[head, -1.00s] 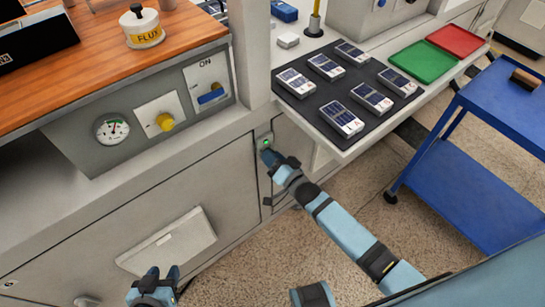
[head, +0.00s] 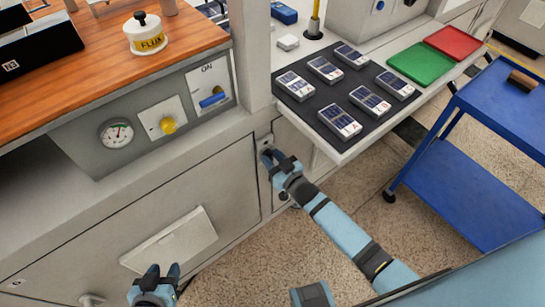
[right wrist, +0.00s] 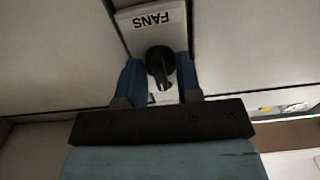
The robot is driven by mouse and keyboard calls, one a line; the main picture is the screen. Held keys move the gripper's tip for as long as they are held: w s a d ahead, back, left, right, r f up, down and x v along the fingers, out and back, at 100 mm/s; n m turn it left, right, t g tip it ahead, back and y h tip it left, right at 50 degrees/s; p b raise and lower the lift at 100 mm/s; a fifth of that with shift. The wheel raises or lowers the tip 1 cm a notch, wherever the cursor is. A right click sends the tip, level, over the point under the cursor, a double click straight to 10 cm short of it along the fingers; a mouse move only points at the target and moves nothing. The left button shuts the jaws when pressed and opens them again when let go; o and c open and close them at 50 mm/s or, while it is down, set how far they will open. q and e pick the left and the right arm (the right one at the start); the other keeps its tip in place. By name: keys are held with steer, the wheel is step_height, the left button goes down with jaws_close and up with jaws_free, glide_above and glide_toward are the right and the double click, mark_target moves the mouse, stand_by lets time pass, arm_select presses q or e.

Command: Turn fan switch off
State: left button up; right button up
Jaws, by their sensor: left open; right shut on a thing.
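The fan switch is a black rotary knob (right wrist: 161,66) on a pale plate labelled FANS, which reads upside down in the right wrist view. The plate (head: 264,140) is on the narrow post of the bench front in the head view. My right gripper (head: 267,156) is at this plate, its blue fingers on either side of the knob and shut on it. In the head view the gripper hides the knob. My left gripper (head: 163,272) is open and empty at the bottom, in front of the cabinet.
A panel with a gauge (head: 116,134), a yellow knob (head: 168,126) and a blue ON switch (head: 213,100) is up left. A black mat (head: 310,105) with several devices lies on the bench. A blue cart (head: 465,190) stands right. Floor shows between cart and cabinet.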

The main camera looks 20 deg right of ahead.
steer(key=n, duration=0.2)
steer(key=shift+n, duration=0.4)
steer(key=n, duration=0.2)
steer(key=shift+n, duration=2.1)
steer(key=o, duration=0.5)
steer(key=shift+o, duration=0.2)
